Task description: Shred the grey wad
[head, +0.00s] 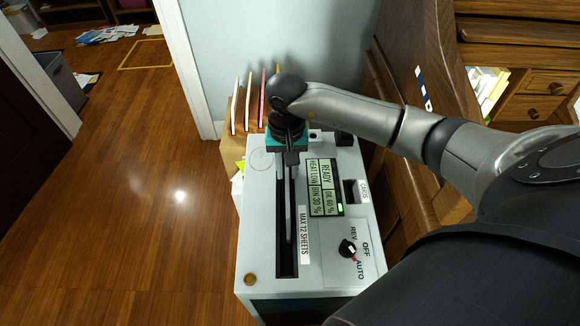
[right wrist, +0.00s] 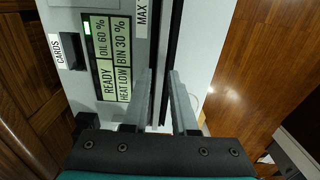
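The shredder (head: 262,215) stands below me with its long dark slot running along its top. A thin grey strip (head: 290,215) stands edge-up in the slot; it looks like the edge of the grey wad, mostly hidden inside. The strip also shows in the right wrist view (right wrist: 168,40). My right gripper (head: 290,160) is at the far end of the slot, pointing down at it. In the right wrist view its two fingers (right wrist: 163,100) are apart, one on each side of the slot. I cannot tell whether they touch the strip. My left gripper is not in view.
The shredder display (head: 325,187) reads READY and BIN 30 %. The knob (head: 348,248) is near AUTO. Several thin wads (head: 249,95) stand upright behind the shredder, near the wall. A wooden cabinet (head: 430,60) is close on the right. Open floor (head: 150,200) lies left.

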